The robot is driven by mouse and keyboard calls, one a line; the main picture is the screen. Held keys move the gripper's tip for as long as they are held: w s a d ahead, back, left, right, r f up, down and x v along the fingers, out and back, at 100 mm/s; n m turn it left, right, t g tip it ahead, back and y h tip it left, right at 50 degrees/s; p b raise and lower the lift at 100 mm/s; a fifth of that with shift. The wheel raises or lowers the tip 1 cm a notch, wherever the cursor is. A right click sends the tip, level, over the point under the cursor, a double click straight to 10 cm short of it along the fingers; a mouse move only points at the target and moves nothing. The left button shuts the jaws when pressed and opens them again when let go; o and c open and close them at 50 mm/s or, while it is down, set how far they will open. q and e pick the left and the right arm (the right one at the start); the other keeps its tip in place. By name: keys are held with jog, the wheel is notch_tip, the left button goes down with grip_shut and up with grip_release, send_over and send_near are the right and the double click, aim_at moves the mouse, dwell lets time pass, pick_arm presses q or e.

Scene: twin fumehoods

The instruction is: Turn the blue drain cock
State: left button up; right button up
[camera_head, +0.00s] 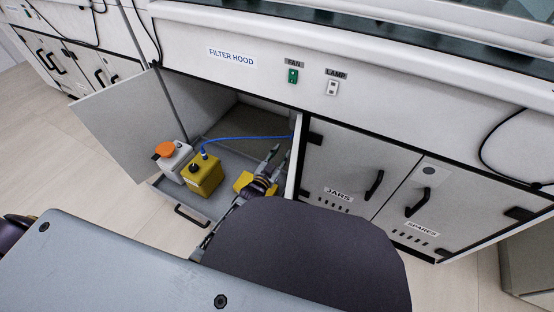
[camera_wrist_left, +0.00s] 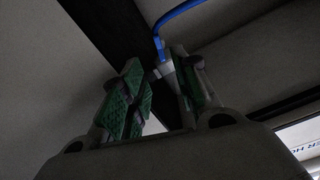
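My left gripper (camera_head: 274,157) reaches into the open cabinet under the filter hood, near its right wall. In the left wrist view, its green-padded fingers (camera_wrist_left: 158,75) are spread apart. A small pale fitting (camera_wrist_left: 165,69) shows at the fingertips, close to the right finger; I cannot tell whether they touch. A blue hose (camera_wrist_left: 176,14) bends down to this fitting. In the head view, the blue hose (camera_head: 245,138) runs to a yellow canister (camera_head: 203,181). I cannot make out a separate blue cock handle. My right gripper is not in view.
A pulled-out tray with a dark handle (camera_head: 190,216) carries the yellow canister and a white container with an orange cap (camera_head: 165,149). The open door (camera_head: 125,120) stands at left. Closed cabinets marked JARS (camera_head: 338,195) and SPARES (camera_head: 423,229) are at right.

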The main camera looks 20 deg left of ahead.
pick_arm(q)
jog(key=shift+s+a, duration=0.25)
jog(key=shift+s, duration=1.05)
jog(key=shift+s, duration=0.1)
